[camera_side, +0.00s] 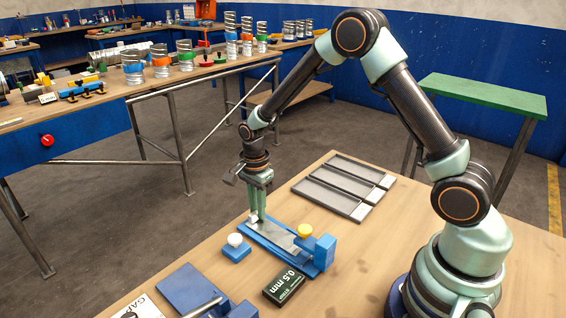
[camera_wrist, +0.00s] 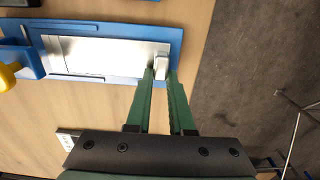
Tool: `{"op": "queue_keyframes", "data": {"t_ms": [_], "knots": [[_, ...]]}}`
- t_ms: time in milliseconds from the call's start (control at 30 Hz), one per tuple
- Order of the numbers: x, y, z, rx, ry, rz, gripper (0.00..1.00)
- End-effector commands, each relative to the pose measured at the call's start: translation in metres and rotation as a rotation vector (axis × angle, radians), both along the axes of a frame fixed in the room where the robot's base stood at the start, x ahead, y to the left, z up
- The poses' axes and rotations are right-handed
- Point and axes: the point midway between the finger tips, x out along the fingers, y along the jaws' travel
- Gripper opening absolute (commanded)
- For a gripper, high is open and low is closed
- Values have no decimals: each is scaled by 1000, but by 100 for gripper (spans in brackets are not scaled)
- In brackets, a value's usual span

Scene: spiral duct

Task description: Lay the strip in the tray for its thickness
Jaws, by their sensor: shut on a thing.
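The strip is a flat silver metal piece (camera_side: 280,236) lying on a blue fixture (camera_side: 266,248) on the table. In the wrist view the strip (camera_wrist: 100,54) lies flat between the blue fixture's low side rails. A small pale block (camera_wrist: 161,67) stands at the strip's right end. My gripper (camera_side: 257,220) reaches down to that end, and its green fingertips (camera_wrist: 160,74) are shut on the pale block. Three long grey trays (camera_side: 324,199) lie side by side behind the fixture, with pale labels at their right ends. The label text is too small to read.
A yellow knob (camera_side: 305,230) sits at the fixture's right end. A white button (camera_side: 235,240) on a blue base stands left of it. A black box marked 0.5 mm (camera_side: 284,284) lies in front. A blue device with a lever (camera_side: 190,290) stands front left. Table between fixture and trays is clear.

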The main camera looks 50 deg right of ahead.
Motion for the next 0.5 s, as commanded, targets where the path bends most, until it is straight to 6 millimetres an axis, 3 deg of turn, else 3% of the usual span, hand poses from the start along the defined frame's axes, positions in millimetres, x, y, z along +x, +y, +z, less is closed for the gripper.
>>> {"op": "queue_keyframes", "data": {"t_ms": [500], "knots": [[21, 0, 1, 0, 0, 0, 0]]}}
